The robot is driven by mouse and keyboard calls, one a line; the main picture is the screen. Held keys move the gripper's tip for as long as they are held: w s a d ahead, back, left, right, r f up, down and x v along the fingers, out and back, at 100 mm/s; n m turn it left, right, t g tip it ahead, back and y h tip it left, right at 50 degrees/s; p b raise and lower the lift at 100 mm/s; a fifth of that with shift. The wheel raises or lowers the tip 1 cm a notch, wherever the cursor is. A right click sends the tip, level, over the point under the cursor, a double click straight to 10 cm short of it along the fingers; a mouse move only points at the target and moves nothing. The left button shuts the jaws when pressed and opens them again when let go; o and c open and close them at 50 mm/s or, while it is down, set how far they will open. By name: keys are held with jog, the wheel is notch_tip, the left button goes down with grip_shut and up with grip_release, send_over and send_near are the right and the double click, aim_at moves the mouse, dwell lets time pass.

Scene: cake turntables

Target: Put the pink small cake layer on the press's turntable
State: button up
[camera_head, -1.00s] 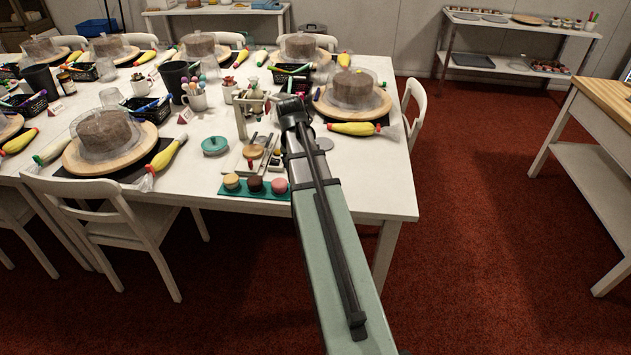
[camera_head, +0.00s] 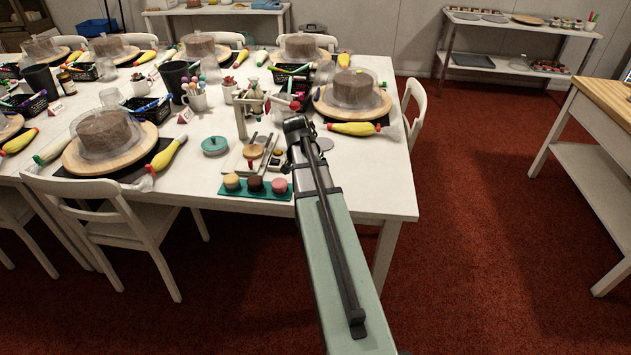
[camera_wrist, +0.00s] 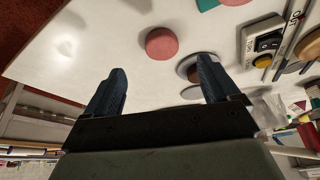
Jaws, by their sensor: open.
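A round pink cake layer (camera_wrist: 161,43) lies on the white table in the wrist view, apart from and just beyond my gripper (camera_wrist: 160,68). The gripper is open and empty, its two dark fingers spread. In the head view my arm hides the fingers and this pink piece. Another pink piece (camera_head: 279,186) sits on the teal tray (camera_head: 227,191) beside a brown and a yellow one. The press (camera_head: 241,122) stands behind the tray, with a tan disc (camera_head: 254,151) at its base; I cannot tell if that is its turntable.
A grey round dish (camera_wrist: 183,70) lies close by the right finger. A box with switches and a yellow button (camera_wrist: 263,60) is to the right. The near right table corner is clear.

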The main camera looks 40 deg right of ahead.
jog(key=shift+x, duration=4.15)
jog(key=shift+w+r, duration=0.1)
jog(key=shift+w, duration=0.1)
jog(key=shift+c, duration=0.4)
jog(key=c, duration=1.1)
jog(key=shift+r, duration=5)
